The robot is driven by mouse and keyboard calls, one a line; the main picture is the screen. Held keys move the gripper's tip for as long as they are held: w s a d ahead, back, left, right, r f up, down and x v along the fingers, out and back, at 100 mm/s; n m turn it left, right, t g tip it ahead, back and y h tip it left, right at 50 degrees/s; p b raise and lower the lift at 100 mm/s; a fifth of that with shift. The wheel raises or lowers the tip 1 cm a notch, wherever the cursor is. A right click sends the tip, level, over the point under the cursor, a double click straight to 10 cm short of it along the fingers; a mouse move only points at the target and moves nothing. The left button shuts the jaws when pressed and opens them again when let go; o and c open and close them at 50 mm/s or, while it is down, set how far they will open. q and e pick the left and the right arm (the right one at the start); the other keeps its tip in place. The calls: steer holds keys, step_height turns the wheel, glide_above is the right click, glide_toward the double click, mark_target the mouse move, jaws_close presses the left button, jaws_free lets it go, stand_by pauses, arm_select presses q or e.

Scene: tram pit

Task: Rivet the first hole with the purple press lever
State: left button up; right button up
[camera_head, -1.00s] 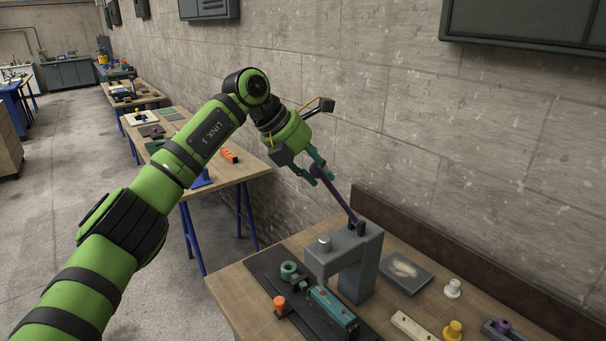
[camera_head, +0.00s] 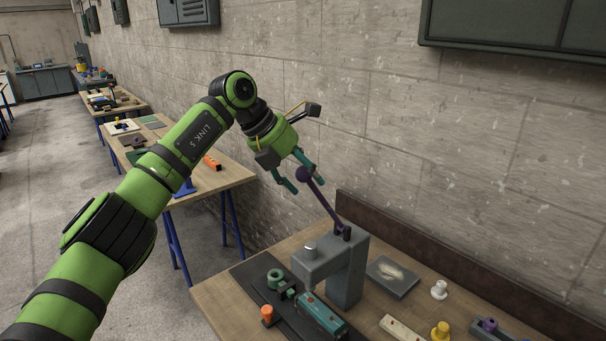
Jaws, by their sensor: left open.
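The purple press lever (camera_head: 324,203) slants up and to the left from the grey press (camera_head: 346,270) and ends in a round knob (camera_head: 303,174). My left gripper (camera_head: 302,184) is open, with its teal fingers on either side of the knob. I cannot tell whether they touch it. Below the press head is a teal workpiece (camera_head: 321,315) with small reddish spots on top; its holes are too small to make out. My right gripper is not in view.
A green ring (camera_head: 274,278) and an orange knob (camera_head: 267,313) are on a dark mat at the left of the bench. A grey plate (camera_head: 392,277), a white piece (camera_head: 439,290) and a yellow piece (camera_head: 440,331) are at the right. A wall stands behind.

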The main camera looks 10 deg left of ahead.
arm_select(q)
steer(key=v, duration=1.2)
steer(key=shift+w, duration=0.1)
